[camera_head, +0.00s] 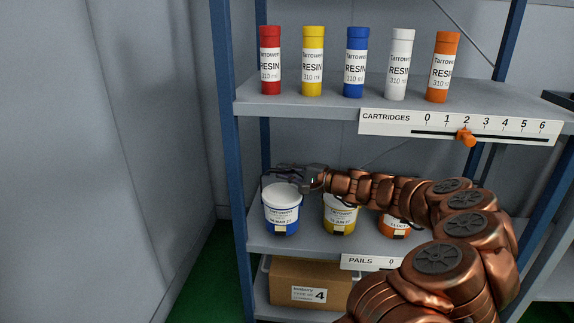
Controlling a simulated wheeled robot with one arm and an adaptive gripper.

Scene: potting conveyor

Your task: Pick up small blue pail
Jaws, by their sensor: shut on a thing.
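The small blue pail (282,218) has a white lid and a white label. It is upright at the left end of the middle shelf. My gripper (280,176) reaches in from the right, just over the pail's lid, and is shut on the pail at its top. The exact contact of the fingers is too small to make out. I cannot tell whether the pail's base touches the shelf.
A yellow pail (341,218) and an orange pail (393,228) stand to the right on the same shelf (312,243), partly behind my arm. Several resin cartridges (355,62) stand on the shelf above. A blue post (231,150) is close on the left. A cardboard box (309,285) sits below.

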